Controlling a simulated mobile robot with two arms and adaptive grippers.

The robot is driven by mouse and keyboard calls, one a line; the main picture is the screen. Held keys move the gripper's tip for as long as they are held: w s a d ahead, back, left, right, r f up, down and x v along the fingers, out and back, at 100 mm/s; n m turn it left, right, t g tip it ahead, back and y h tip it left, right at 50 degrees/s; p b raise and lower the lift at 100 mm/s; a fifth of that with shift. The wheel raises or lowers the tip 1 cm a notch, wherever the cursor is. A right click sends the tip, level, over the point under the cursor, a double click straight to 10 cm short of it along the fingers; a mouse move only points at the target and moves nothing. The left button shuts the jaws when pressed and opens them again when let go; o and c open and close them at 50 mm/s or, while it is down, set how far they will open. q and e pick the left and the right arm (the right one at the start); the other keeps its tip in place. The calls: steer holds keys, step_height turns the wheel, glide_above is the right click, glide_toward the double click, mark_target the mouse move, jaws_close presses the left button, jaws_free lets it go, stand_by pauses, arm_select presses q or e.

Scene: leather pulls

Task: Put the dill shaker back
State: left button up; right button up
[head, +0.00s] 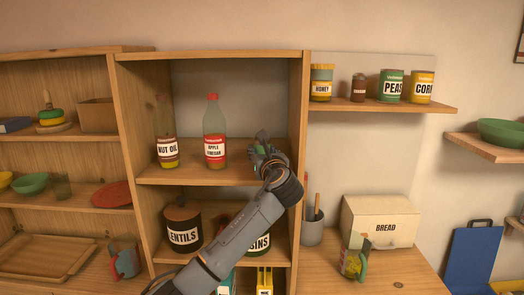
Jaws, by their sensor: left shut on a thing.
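My left gripper (262,150) reaches into the middle compartment of the tall wooden shelf (190,180), at its right side. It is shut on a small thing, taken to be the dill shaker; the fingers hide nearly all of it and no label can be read. I cannot tell whether it touches the shelf board. A vinegar bottle (214,135) with a red cap stands upright left of the gripper. A nut oil bottle (166,135) stands farther left on the same board. My right gripper is not in view.
My left arm covers part of the lower compartment, where a lentils jar (182,226) stands. The shelf's right side wall (299,130) is close to the gripper. A wall shelf (400,106) at right holds honey, a small brown jar and cans. A bread box (381,222) stands below.

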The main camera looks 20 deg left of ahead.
arm_select(q)
steer(key=o, duration=0.9)
steer(key=shift+f, duration=0.1)
steer(key=shift+o, duration=1.4)
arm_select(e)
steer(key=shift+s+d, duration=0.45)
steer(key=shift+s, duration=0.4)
arm_select(q)
steer(key=shift+s+d, duration=0.2)
steer(key=shift+s, duration=0.05)
steer(key=b+v, duration=0.3)
steer(key=v, duration=0.8)
steer(key=shift+s+b, duration=0.2)
steer(key=shift+b, duration=0.2)
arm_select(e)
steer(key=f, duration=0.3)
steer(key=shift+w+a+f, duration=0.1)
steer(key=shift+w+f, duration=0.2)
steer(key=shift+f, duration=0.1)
